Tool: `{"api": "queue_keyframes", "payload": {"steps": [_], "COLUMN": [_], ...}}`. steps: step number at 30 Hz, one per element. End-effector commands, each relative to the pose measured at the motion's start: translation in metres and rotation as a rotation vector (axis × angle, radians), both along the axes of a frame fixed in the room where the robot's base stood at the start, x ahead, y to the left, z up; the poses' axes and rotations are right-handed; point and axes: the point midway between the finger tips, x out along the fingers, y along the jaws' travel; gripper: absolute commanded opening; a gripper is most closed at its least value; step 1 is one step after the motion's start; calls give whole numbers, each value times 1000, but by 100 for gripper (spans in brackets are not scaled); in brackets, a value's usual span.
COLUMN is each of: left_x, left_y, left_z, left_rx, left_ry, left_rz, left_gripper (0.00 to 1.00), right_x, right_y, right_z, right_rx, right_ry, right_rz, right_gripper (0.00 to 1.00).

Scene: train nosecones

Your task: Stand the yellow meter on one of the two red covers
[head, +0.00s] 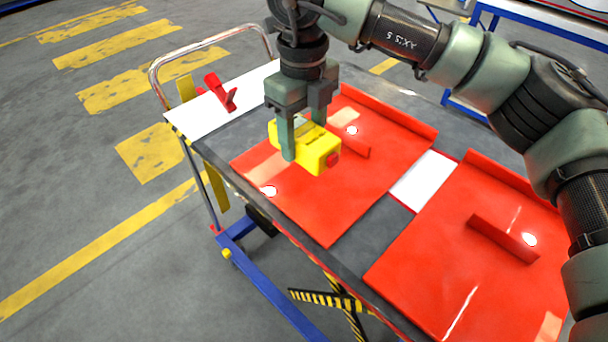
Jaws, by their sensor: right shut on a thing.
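The yellow meter (316,153) has a red part on its right end. My right gripper (303,142) points down and is shut on the meter, over the left red cover (330,210). I cannot tell whether the meter touches that cover or hangs just above it. The second red cover (455,265) lies to the right and has nothing standing on it. Each cover has a raised red strip on it. My left gripper is not in view.
The covers lie on a grey-topped cart (355,235) with a metal handle (205,52). A red object (222,93) is at the cart's far left end. A white patch (423,180) shows between the covers. My right arm spans the upper right.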

Motion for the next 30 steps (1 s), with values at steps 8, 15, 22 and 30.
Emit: {"api": "queue_keyframes", "payload": {"steps": [8, 15, 22, 30], "left_x": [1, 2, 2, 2], "left_y": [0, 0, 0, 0], "left_z": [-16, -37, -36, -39], "left_rx": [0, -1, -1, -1], "left_ry": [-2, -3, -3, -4], "left_rz": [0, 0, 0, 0], "left_gripper": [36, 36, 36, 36], "right_x": [0, 0, 0, 0], "right_y": [0, 0, 0, 0], "right_z": [-27, -62, -64, -68], "right_rx": [1, 1, 2, 1], "right_ry": [-1, 0, -2, -1], "right_rz": [1, 1, 1, 1], "right_gripper": [0, 0, 0, 71]}}
